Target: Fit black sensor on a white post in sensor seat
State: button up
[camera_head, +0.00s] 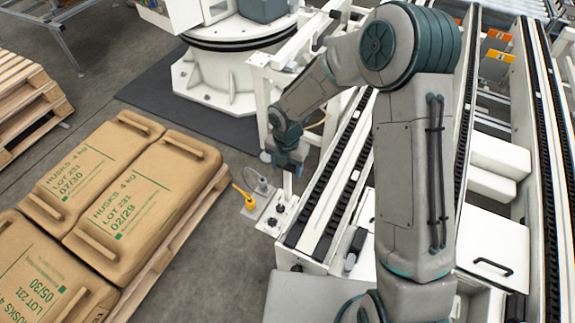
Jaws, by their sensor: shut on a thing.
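My gripper (287,156) points down at the end of my bent arm, above a small white plate beside the conveyor. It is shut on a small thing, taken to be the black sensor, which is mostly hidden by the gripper. A narrow white upright piece (287,184) shows just below the gripper; I cannot tell if it is the sensor's post or part of the station. The white plate (266,222) carries small dark fittings. I cannot make out which of them is the sensor seat.
A yellow connector (248,201) and a thin cable stand left of the plate. Conveyor rails (335,180) run close on the right. Brown sacks (150,190) lie on a pallet to the left. A white machine base (225,80) is behind.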

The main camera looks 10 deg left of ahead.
jog(key=o, duration=1.7)
jog(key=shift+r, duration=0.1)
notch_tip(320, 180, up, 14)
jog(key=shift+f+p, duration=0.15)
jog(key=shift+p, duration=0.2)
